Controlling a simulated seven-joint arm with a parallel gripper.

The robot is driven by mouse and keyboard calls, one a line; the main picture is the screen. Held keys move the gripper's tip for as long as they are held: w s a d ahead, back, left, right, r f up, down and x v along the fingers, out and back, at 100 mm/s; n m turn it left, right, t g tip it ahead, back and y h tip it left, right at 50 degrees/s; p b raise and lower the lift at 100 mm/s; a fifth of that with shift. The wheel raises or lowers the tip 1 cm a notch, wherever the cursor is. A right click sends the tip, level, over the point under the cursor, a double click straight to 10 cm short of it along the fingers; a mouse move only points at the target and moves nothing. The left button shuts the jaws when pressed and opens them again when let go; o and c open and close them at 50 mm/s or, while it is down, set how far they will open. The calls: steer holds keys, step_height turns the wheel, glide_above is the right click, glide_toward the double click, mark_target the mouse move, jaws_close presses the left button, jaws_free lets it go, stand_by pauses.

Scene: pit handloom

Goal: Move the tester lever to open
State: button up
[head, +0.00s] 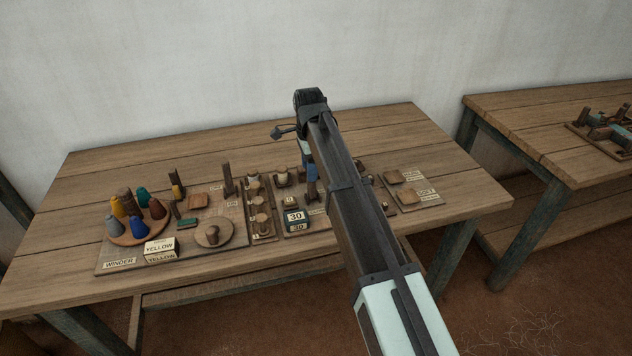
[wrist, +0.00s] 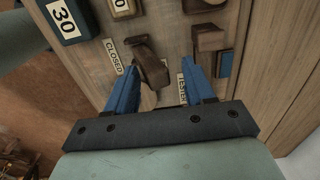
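The tester lever (wrist: 148,64) is a dark brown wooden piece on the board, in the wrist view. A CLOSED label (wrist: 113,57) lies to its left, and a label that seems to read TESTER (wrist: 183,88) lies to its right. My gripper (wrist: 159,68) is open, its two blue fingers on either side of the lever. The left finger is nearer to the lever; I cannot tell whether it touches. In the head view my gripper (head: 311,181) points down at the board, and my arm hides the lever. No OPEN label is readable.
A block marked 30 (wrist: 62,18) stands left of the lever and also shows in the head view (head: 295,219). A brown wooden block (wrist: 208,38) is close to the right finger. The winder board (head: 118,264) with colored cones fills the table's left part.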

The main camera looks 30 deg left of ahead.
steer(key=shift+r, duration=2.45)
